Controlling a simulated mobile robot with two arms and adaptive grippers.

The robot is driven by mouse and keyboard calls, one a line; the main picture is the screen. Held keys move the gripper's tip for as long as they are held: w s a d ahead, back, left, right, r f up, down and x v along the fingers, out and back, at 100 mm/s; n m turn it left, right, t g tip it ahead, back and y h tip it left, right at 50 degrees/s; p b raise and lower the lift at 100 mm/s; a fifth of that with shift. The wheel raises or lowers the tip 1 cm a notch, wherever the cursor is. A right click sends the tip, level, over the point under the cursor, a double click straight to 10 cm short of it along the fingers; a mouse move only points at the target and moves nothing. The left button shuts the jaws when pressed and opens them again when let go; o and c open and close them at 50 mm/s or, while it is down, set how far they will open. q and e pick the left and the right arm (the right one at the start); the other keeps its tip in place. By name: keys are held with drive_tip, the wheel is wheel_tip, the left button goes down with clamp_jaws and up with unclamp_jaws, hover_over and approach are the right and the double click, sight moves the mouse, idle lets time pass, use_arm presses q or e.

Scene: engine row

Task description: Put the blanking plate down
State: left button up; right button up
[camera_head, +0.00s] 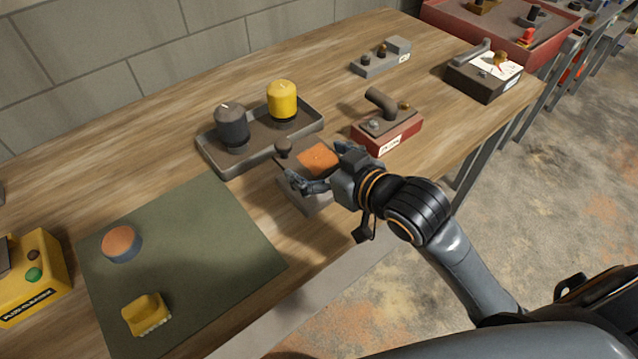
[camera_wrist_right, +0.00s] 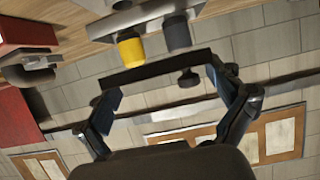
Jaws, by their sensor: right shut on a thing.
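The blanking plate (camera_head: 318,160) is a dark plate with an orange patch and a small dark knob at its left end. My right gripper (camera_head: 326,167) is shut on it, with one finger at its near side and one at its far side. In the right wrist view the plate (camera_wrist_right: 150,71) shows edge-on as a dark bar with its knob, between the fingers of the right gripper (camera_wrist_right: 163,88). A grey block (camera_head: 305,200) shows below the plate; whether they touch is hidden. My left gripper is not in view.
A grey tray (camera_head: 204,149) holds a dark filter (camera_head: 232,125) and a yellow filter (camera_head: 282,101). A red block (camera_head: 386,132) stands right of the plate. A green mat (camera_head: 190,235) at left carries a round orange-topped puck (camera_head: 121,243) and a yellow brush (camera_head: 146,314).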

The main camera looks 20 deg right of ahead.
sight(320, 162)
drive_tip(key=w+f, duration=0.1)
drive_tip(key=w+d+f, duration=0.1)
drive_tip(key=w+f, duration=0.1)
drive_tip(key=f, duration=0.1)
drive_tip(key=shift+w+d+f, duration=0.1)
drive_tip(key=shift+w+d, duration=0.15)
drive_tip(key=shift+d, duration=0.05)
drive_tip(key=shift+w+f, duration=0.1)
drive_tip(key=shift+f, duration=1.55)
drive_tip(key=shift+f, duration=0.15)
drive_tip(key=o, duration=1.4)
drive_tip(key=shift+f, duration=0.2)
drive_tip(key=shift+o, duration=0.3)
